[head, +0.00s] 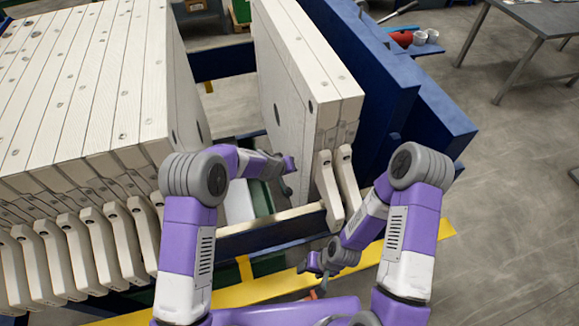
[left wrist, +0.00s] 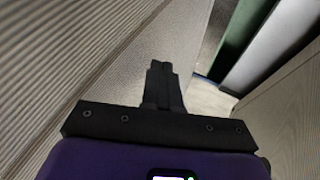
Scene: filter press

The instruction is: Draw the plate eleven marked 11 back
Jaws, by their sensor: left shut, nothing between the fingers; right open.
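Pale plates with long side handles hang in the press. A large pack (head: 80,85) stands on the left, and a pair of plates (head: 300,75) stands at the right against the blue end block. No number 11 is legible, so I cannot tell which is plate eleven. My left gripper (head: 287,178) is in the gap between the pack and the pair, close to the pair's broad face. In the left wrist view its black fingers (left wrist: 162,82) are together and empty, in front of a pale surface. My right gripper (head: 316,270) is open and empty, low in front of the yellow floor stripe.
Blue end blocks (head: 360,60) stand right of the pair. A pale side rail (head: 265,225) runs along the front, under the handles. Green and white strips (left wrist: 245,45) show below the gap. A grey table (head: 535,15) stands at the far right, with clear floor before it.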

